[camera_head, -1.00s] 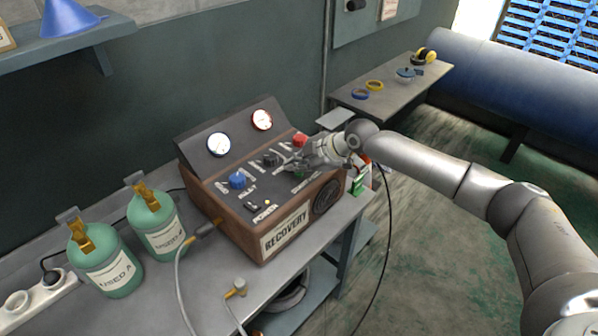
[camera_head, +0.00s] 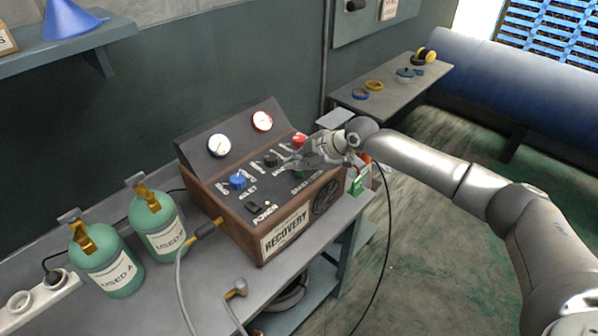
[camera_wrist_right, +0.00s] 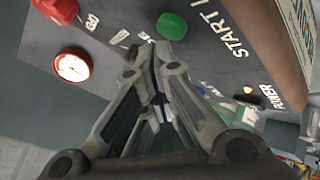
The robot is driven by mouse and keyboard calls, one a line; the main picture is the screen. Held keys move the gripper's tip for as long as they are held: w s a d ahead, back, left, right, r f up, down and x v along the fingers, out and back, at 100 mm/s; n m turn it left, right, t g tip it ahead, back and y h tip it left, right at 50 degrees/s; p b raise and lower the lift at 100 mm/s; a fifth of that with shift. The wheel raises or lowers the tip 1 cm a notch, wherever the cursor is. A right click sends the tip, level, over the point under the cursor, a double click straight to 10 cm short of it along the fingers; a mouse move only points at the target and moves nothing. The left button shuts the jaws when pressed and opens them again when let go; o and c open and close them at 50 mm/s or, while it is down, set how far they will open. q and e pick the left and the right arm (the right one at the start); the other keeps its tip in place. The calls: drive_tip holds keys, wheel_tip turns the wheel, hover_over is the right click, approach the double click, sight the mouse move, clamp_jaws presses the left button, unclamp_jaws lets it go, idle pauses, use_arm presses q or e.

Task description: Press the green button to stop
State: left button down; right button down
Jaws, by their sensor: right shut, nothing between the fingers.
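The green button (camera_wrist_right: 172,26) is on the recovery machine's dark panel, by the START label, in the right wrist view. In the head view it is a small dark green spot (camera_head: 298,174), partly hidden by my right gripper. My right gripper (camera_head: 286,166) is shut and empty, low over the panel. In the wrist view its fingertips (camera_wrist_right: 150,55) are beside the green button, toward the lower left, and do not cover it. I cannot tell whether they touch the panel. My left gripper is not in view.
The recovery machine (camera_head: 235,222) also carries a red knob (camera_head: 299,139), a blue knob (camera_head: 238,180), a black knob (camera_head: 270,159), a power switch (camera_head: 256,208) and two gauges. Two green tanks (camera_head: 157,228) stand left of it. Hoses lie on the bench (camera_head: 205,285).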

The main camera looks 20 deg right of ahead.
sight(297, 175)
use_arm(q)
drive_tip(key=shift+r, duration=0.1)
use_arm(e)
drive_tip(key=shift+r, duration=0.15)
